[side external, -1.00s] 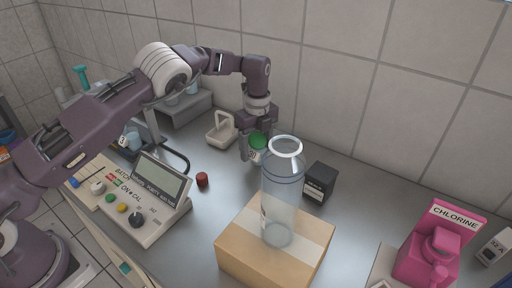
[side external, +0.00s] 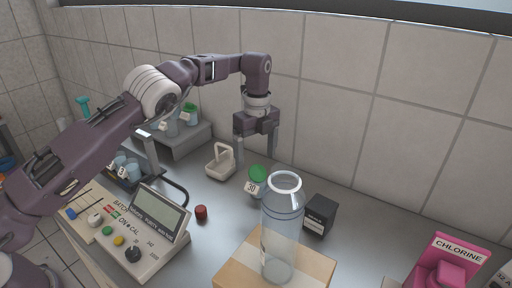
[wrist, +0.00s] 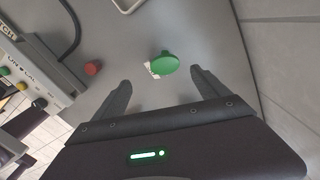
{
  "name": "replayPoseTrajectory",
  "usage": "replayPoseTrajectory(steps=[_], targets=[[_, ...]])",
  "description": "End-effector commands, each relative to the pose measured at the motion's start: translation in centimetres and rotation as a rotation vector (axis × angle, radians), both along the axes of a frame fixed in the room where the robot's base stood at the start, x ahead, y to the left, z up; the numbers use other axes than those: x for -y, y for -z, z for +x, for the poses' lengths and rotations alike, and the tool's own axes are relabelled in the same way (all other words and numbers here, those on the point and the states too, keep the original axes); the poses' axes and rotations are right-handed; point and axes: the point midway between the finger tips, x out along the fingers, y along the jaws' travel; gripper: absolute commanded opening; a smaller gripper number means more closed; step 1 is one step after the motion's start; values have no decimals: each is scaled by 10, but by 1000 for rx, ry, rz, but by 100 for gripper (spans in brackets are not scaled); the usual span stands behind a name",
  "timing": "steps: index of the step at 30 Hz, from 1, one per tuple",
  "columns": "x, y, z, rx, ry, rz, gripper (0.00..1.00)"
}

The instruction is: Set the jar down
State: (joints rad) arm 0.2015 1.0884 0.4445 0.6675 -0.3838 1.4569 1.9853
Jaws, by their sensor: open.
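The jar (side external: 254,188) has a green lid and a white label reading 30. It stands on the grey bench behind the large clear bottle, which hides part of it in the side view. In the wrist view its green lid (wrist: 165,63) shows ahead of the fingers, with the label beside it. My gripper (side external: 255,160) is open and empty, above the jar and apart from it. In the wrist view the fingers (wrist: 160,88) are spread wide with nothing between them.
A clear bottle (side external: 283,225) stands on a cardboard box (side external: 235,265) in front. A black box (side external: 320,215) is right of the jar, a red cap (side external: 201,212) left. A white handled holder (side external: 220,163) is behind left; a meter console (side external: 150,230) is at left.

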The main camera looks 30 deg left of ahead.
Motion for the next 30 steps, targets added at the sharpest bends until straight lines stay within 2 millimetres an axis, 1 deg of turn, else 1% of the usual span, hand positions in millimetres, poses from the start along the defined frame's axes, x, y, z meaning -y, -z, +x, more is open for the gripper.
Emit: replayPoseTrajectory(steps=[1,3,6,9,14,15,17,19,20,21,23,24,25,26,27,29,30], targets=[[0,-11,1,4,0,0,85],[0,-20,2,3,0,0,85],[0,-30,1,1,0,1,85],[0,-34,0,-1,0,1,85],[0,-34,0,-1,-1,0,85],[-1,-37,0,3,-14,-2,85],[-5,-52,-2,18,-75,-11,85],[-16,-86,-10,53,-226,-39,85],[-22,-105,-17,69,-314,-55,85],[-30,-130,-30,92,-441,-82,85],[-39,-165,-58,122,-633,-126,85],[-43,-185,-80,139,-760,-157,85],[-45,-199,-99,150,-852,-180,85],[-47,-210,-120,161,-942,-204,85],[-47,-222,-151,174,-1060,-236,85],[-46,-231,-202,197,-1230,-280,85],[-44,-231,-236,212,-1337,-307,85]])
